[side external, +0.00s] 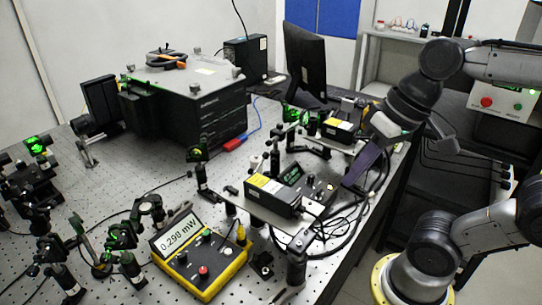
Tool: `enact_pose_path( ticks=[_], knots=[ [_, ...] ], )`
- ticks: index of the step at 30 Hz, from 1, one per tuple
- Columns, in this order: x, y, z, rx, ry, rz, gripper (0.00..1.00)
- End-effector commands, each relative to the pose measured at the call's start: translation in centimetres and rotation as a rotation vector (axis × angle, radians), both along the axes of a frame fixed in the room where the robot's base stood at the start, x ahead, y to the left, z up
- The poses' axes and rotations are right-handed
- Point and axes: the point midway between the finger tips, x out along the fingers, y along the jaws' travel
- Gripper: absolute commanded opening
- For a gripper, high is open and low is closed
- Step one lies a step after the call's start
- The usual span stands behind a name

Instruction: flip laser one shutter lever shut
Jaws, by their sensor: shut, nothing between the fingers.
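Two black laser boxes with yellow and white labels show in the side view: a near one (273,196) on a raised plate at the middle, and a far one (343,130) further back. I cannot tell which is laser one. No shutter lever can be made out clearly on either box. My gripper (351,182) points down and to the left, to the right of the near laser and in front of the far one. It is shut and holds nothing. Its fingertips are small and dark here, and I cannot tell whether they touch anything.
A yellow power meter (201,262) reads about 0.298 mW. A controller box (312,184) sits behind the near laser. Green-lit optics (130,262) crowd the left. A large black enclosure (190,112) and a monitor (305,58) stand behind. Loose black cables (365,205) loop near my gripper.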

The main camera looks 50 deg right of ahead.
Motion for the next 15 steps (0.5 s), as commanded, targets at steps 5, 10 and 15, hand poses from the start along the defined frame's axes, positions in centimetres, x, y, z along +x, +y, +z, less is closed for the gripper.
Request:
enact_pose_path(
  ticks=[5,10,15],
  knots=[
    [3.5,1.2,3.0,0.187,0.150,-0.170,0.00],
    [7.5,1.1,5.0,0.344,0.278,-0.309,0.00],
    [12.0,-0.5,6.0,0.486,0.386,-0.431,0.00]
  ],
)
